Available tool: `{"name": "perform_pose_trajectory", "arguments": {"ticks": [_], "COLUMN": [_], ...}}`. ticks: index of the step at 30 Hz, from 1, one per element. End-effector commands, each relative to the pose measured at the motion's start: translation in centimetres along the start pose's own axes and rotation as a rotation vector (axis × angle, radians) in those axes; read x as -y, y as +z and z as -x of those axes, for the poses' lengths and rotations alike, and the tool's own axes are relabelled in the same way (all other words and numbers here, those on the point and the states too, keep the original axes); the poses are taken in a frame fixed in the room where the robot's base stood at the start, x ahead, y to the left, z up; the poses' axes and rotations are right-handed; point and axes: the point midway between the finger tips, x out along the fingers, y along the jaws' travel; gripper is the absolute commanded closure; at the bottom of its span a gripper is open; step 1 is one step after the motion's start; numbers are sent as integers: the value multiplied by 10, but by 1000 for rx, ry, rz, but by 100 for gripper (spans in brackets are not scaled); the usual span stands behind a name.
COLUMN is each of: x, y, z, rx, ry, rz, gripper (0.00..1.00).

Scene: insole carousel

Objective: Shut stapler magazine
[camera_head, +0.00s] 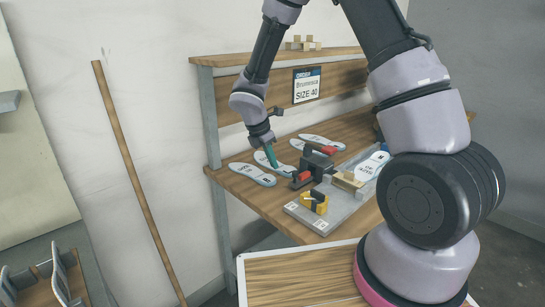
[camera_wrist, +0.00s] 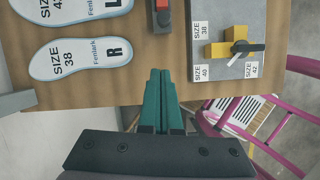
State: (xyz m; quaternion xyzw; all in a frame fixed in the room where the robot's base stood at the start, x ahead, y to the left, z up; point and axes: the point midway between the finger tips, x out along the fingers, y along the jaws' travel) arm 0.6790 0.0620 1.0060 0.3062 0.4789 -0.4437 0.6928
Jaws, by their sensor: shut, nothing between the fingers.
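My gripper (camera_head: 272,163) has teal fingers. They are closed together and empty, pointing down over the bench beside the insoles, and they also show in the wrist view (camera_wrist: 160,74). A dark grey device with red parts (camera_head: 318,160), which looks like the stapler, stands on the bench just right of the fingers. Only the end of a dark piece with a red block (camera_wrist: 163,18) shows at the top of the wrist view, ahead of the fingertips and apart from them. I cannot tell how far the magazine is open.
White insoles (camera_head: 252,174) lie on the wooden bench (camera_head: 258,203). A grey plate (camera_head: 300,212) carries a yellow block with a black lever (camera_head: 316,202), also in the wrist view (camera_wrist: 236,50). A size sign (camera_head: 307,85) hangs behind. A magenta frame (camera_wrist: 290,125) stands beyond the bench edge.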

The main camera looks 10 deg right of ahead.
Motion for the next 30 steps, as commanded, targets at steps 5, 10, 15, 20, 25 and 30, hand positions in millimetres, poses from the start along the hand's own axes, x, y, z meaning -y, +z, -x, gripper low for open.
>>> {"name": "perform_pose_trajectory", "arguments": {"ticks": [5,10,15,20,25,30], "x": [2,0,0,0,0,0], "y": [0,13,30,36,37,39], "z": [-42,-64,-72,-74,-74,-75], "rx": [0,0,-1,-1,-1,-1], "ry": [-6,-1,0,1,0,0], "rz": [1,-7,-4,-2,-2,-3], "gripper": [100,100,100,100,100,100]}}
